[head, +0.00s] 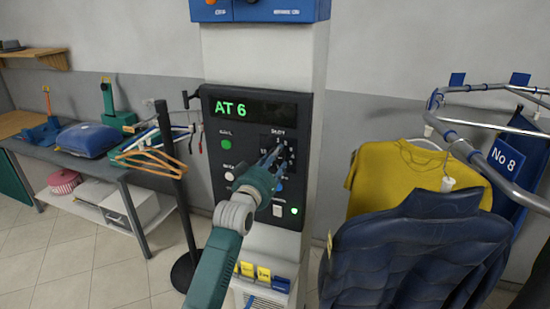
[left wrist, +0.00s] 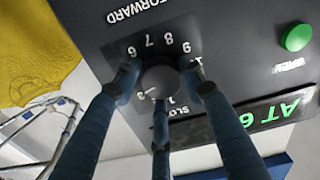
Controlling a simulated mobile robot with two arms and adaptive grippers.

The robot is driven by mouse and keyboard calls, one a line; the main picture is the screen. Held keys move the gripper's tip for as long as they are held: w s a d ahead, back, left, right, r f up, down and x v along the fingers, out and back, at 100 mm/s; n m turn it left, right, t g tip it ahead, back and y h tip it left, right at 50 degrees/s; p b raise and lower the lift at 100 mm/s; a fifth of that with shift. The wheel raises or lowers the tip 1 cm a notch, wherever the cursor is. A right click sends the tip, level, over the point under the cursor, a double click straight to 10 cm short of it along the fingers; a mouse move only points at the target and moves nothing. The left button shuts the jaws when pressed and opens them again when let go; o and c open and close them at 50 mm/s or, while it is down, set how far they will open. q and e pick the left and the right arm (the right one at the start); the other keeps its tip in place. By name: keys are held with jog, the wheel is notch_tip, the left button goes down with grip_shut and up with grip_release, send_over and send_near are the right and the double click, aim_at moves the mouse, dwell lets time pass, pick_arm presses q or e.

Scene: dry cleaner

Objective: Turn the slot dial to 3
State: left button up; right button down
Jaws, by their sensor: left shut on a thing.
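The slot dial is a round dark knob (left wrist: 160,80) in the left wrist view, on the black control panel (head: 215,170). White numbers ring it; 6, 7, 8 and 9 are readable. A white mark on its lower left lies beside a digit that looks like 3, partly hidden. My left gripper (head: 275,158) reaches the dial, its three blue fingers (left wrist: 165,95) closed around the knob. In the head view the fingers hide most of the dial. The green display (head: 231,108) reads "AT 6". My right gripper is not in view.
A green button (head: 226,144) and other buttons are on the panel. A yellow shirt (head: 405,175) and a dark padded jacket (head: 420,250) hang at the right on a rail (head: 462,145). A table with a blue folded item (head: 90,139) stands left.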

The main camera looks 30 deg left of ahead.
pick_arm(q)
jog(key=shift+d+f+n, duration=0.1)
jog(key=shift+f+n, duration=0.2)
jog(key=shift+n, duration=0.6)
jog(key=shift+f+n, duration=0.3)
jog(key=shift+n, duration=0.6)
jog(key=o, duration=1.1)
jog(key=shift+o, duration=0.2)
jog(key=shift+r, duration=0.25)
jog(key=shift+s+r, duration=0.1)
jog(key=v, duration=1.1)
jog(key=shift+s, duration=0.4)
